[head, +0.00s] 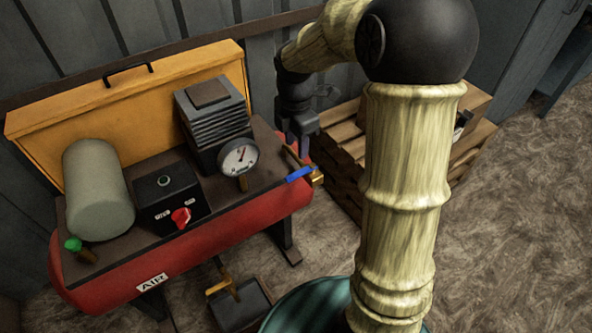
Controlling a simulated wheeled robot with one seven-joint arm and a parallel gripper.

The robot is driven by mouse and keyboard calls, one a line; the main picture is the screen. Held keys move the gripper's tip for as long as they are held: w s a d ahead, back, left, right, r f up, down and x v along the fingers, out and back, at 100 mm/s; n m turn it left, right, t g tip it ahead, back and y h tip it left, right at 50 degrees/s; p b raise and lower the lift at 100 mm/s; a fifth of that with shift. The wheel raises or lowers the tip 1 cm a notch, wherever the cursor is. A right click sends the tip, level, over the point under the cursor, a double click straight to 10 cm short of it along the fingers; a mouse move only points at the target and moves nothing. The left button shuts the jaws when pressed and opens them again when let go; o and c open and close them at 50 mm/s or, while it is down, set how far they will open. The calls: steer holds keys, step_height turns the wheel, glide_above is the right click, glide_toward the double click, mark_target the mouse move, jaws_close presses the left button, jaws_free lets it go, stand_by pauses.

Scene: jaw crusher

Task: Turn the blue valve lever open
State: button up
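The blue valve lever (299,174) sits on a brass valve (316,178) at the right end of the red air tank (200,240). The lever lies roughly along the picture's horizontal, its free end toward the left. My gripper (303,147) hangs pointing down, just above and behind the lever, near the tank's right end. Its fingers are small and dark, and the gap between them is hard to make out. I see no contact with the lever.
A pressure gauge (238,157) and a finned motor (212,115) stand left of the lever. A control box (172,195) with a red knob (181,217) is farther left. Stacked wooden pallets (345,150) stand behind my arm. Open floor (530,200) lies to the right.

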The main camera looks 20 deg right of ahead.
mark_target(296, 174)
step_height(296, 174, down, 10)
steer(key=shift+r+b, duration=0.15)
steer(key=shift+b, duration=0.9)
jaws_close()
